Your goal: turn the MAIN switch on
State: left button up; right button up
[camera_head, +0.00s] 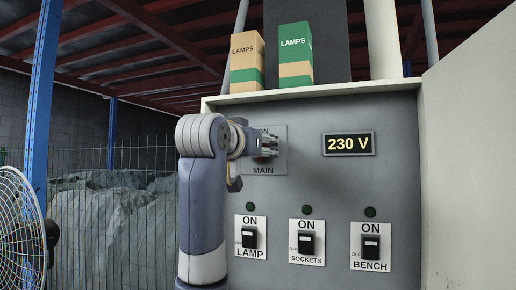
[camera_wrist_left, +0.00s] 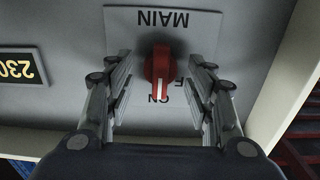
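The MAIN switch is a red rotary knob (camera_wrist_left: 160,66) on a light label plate (camera_head: 278,135), seen upside down in the left wrist view. Its white mark points at the word ON; part of OFF shows beside it. My left gripper (camera_head: 268,146) is in front of the plate and hides most of the knob in the head view. In the left wrist view its fingers (camera_wrist_left: 160,80) are open on both sides of the knob, with a gap on each side. My right gripper is in neither view.
A lit display (camera_head: 348,144) reads 230 V. Below are the LAMP (camera_head: 250,238), SOCKETS (camera_head: 306,243) and BENCH (camera_head: 371,246) switches, with dark green lamps above them. Two LAMPS boxes (camera_head: 246,62) (camera_head: 295,55) stand on the cabinet. An open door (camera_head: 470,170) bounds the right; a fan (camera_head: 20,230) stands left.

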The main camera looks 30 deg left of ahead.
pick_arm(q)
jog(key=v, duration=1.2)
dwell(0.3)
